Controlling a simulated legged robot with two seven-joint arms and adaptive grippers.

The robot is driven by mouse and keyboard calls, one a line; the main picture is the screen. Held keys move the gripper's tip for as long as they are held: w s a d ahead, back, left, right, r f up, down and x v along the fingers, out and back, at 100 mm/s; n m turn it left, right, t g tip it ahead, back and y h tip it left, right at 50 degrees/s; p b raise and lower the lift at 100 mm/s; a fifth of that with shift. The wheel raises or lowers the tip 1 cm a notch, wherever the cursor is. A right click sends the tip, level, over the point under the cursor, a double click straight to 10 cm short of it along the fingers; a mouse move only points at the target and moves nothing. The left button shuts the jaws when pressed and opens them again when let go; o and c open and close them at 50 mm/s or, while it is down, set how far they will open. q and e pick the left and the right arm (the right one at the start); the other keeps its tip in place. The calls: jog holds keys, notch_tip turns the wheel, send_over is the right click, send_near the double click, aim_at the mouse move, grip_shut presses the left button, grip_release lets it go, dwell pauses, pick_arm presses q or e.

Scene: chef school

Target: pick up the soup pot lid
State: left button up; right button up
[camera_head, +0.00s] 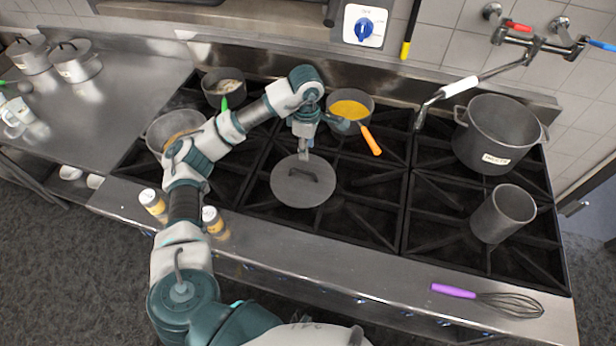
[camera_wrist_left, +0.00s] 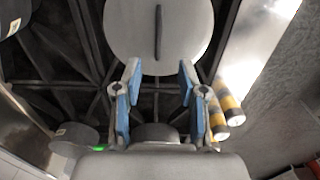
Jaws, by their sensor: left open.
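The soup pot lid (camera_head: 290,193) is a grey round disc with a dark bar handle. It lies flat on the black stove grate near the middle of the head view. In the left wrist view the lid (camera_wrist_left: 130,35) is at the top, its handle upright in the picture. My left gripper (camera_head: 305,152) hangs over the lid's far edge, close to the handle. In the left wrist view the gripper (camera_wrist_left: 159,78) is open and empty, its blue-padded fingers apart and the handle lined up between them, beyond the tips. My right gripper is not in view.
A large pot (camera_head: 490,140) and a smaller one (camera_head: 503,213) stand at right. The grate right of the lid is clear.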

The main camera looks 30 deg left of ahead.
aim_at(304, 172)
pick_arm(q)
jog(key=f, duration=0.2)
jog(key=a+f, duration=0.1)
jog(key=f, duration=0.4)
jog(key=shift+a+f+p, duration=0.3)
jog(key=shift+f, duration=0.05)
jog(key=f, duration=0.3)
jog(key=f+p, duration=0.1)
jog(key=shift+d+f, duration=0.35)
jog(key=shift+f, duration=0.2)
jog(key=shift+a+f, duration=0.1)
jog(key=shift+a, duration=0.4)
grip_shut()
jog(key=shift+d, duration=0.4)
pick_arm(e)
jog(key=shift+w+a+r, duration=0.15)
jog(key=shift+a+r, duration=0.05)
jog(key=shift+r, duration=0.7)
